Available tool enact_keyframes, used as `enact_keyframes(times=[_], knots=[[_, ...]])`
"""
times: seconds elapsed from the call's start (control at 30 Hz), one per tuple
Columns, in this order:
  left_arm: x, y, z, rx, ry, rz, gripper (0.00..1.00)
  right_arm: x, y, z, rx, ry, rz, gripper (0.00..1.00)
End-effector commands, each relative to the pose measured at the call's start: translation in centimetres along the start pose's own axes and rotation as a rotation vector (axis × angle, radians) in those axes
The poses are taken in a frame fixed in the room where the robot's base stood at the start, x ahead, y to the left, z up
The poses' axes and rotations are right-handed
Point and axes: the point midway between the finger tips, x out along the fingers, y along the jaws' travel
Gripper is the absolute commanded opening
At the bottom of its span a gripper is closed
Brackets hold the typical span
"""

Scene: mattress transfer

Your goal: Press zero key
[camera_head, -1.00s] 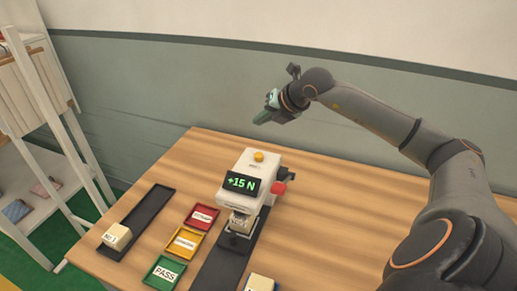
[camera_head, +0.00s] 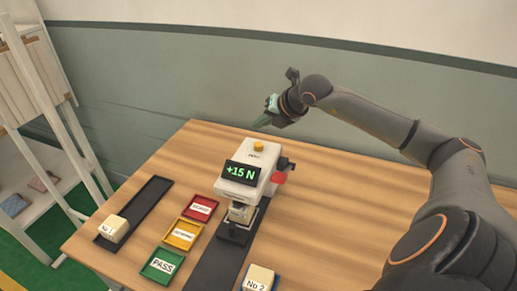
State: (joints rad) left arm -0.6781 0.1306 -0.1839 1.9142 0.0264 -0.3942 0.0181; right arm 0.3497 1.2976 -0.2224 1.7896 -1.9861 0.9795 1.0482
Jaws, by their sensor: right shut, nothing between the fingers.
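The white tester (camera_head: 247,176) stands on the wooden table, with a dark display (camera_head: 241,172) reading "+15 N" in green. A yellow round key (camera_head: 258,146) sits on its top, with small lettering below it that is too small to read surely. A red knob (camera_head: 279,177) is on its right side. A block sits in the tester's lower front, over a dark base (camera_head: 236,234). My right gripper (camera_head: 264,122) is shut and empty, held above and behind the tester, apart from the yellow key. My left gripper is not in view.
Red (camera_head: 201,207), yellow (camera_head: 183,234) and green "PASS" (camera_head: 162,266) trays lie left of the tester. A black tray (camera_head: 150,199) holds block No 1 (camera_head: 113,229). Block No 2 (camera_head: 260,279) is at the front. A white shelf (camera_head: 60,120) stands left. The table's right side is clear.

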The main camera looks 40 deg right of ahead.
Motion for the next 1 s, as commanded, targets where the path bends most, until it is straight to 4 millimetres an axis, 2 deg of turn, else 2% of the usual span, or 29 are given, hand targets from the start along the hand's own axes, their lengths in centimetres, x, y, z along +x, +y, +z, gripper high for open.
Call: enact_keyframes(times=[0.1, 0.27, 1.0], knots=[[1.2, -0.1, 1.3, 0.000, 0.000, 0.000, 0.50, 1.7, -1.3, -1.3, 0.001, 0.001, 0.000, 0.00], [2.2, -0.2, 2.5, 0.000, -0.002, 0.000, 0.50, 2.7, -1.9, -1.9, 0.001, 0.000, 0.001, 0.00], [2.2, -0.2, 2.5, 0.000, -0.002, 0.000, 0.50, 2.7, -2.0, -2.0, 0.001, 0.000, 0.001, 0.00]])
